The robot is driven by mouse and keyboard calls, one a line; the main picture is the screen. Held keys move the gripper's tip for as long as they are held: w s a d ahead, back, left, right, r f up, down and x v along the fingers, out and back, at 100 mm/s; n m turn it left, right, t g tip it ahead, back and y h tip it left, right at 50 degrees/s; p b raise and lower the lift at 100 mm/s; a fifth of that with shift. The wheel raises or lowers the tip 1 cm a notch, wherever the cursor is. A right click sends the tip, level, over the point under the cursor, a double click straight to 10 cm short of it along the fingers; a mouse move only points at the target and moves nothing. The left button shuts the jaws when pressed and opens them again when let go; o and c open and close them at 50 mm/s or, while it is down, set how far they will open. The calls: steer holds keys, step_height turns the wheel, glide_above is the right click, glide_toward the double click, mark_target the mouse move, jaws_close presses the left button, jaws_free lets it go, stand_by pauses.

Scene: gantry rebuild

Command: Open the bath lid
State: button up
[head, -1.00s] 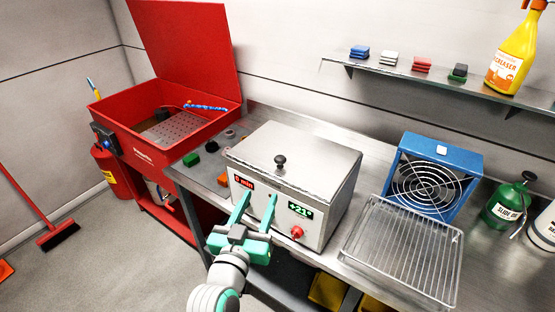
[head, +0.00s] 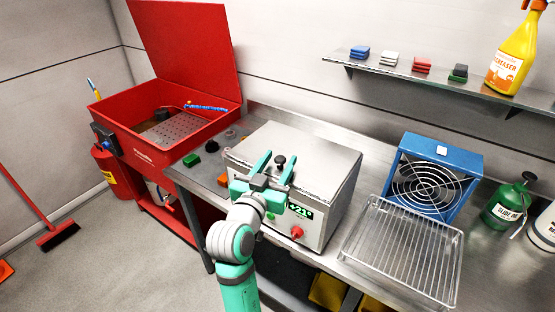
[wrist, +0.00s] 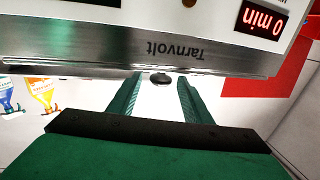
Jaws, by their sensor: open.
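The bath (head: 318,228) is a steel and white box on the bench with a red display, a green display and a red dial. Its flat steel lid (head: 318,150) is down. A black knob (head: 280,161) stands on the lid. My gripper (head: 278,159) is open and empty at the front of the lid, its teal fingers on either side of the knob in the head view. In the wrist view, the knob (wrist: 160,78) shows past the lid's edge, between the open fingers (wrist: 158,92). Whether the fingers touch it I cannot tell.
A red parts washer (head: 150,110) with its lid raised stands at the left. A wire rack (head: 405,250) and a blue fan unit (head: 432,175) are on the bench at the right. A shelf (head: 400,72) with coloured blocks and a spray bottle (head: 511,55) is above.

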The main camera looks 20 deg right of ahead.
steer(key=shift+x, duration=0.75)
steer(key=shift+c, duration=0.7)
